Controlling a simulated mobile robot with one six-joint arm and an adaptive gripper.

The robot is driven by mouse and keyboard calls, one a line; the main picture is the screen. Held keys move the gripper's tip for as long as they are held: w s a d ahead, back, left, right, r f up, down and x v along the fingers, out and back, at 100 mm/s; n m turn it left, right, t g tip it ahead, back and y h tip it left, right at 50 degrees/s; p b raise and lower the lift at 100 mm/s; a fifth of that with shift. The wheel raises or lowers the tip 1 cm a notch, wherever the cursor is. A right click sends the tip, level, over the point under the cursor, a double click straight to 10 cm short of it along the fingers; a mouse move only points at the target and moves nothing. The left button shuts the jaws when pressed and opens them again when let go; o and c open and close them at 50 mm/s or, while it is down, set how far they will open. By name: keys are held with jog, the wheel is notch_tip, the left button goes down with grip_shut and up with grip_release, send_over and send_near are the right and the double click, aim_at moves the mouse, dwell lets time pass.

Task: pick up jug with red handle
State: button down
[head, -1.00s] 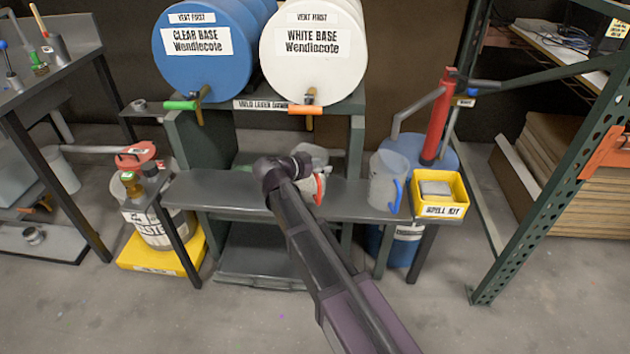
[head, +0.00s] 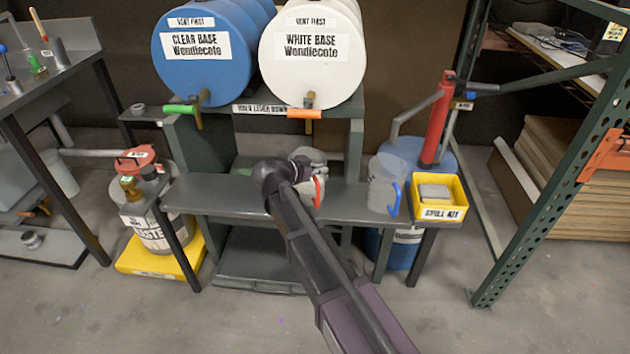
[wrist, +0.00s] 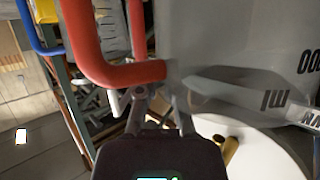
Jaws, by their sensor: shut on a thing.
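The jug with the red handle (head: 318,190) is at the middle of the grey bench in the head view, below the white drum, partly hidden behind my arm. In the wrist view its grey translucent body (wrist: 235,50) fills the upper right, and its red handle (wrist: 82,40) loops across the upper left. My gripper (wrist: 155,100) is shut on the jug at the lower part of the handle, close to the body. I cannot tell whether the jug's base touches the bench.
Blue (head: 205,70) and white (head: 310,75) drums with taps sit above. A green rack upright (head: 550,190) stands at the right.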

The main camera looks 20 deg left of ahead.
jog(key=shift+r+p, duration=0.3)
dwell(0.4)
jog(key=shift+r+p, duration=1.6)
jog(key=s, duration=0.3)
jog(key=shift+s+d, duration=0.15)
jog(key=shift+d, duration=0.2)
jog(key=s+d+r+p, duration=0.1)
jog(key=s+d, duration=0.1)
jog(key=s, duration=1)
jog(key=shift+s, duration=0.25)
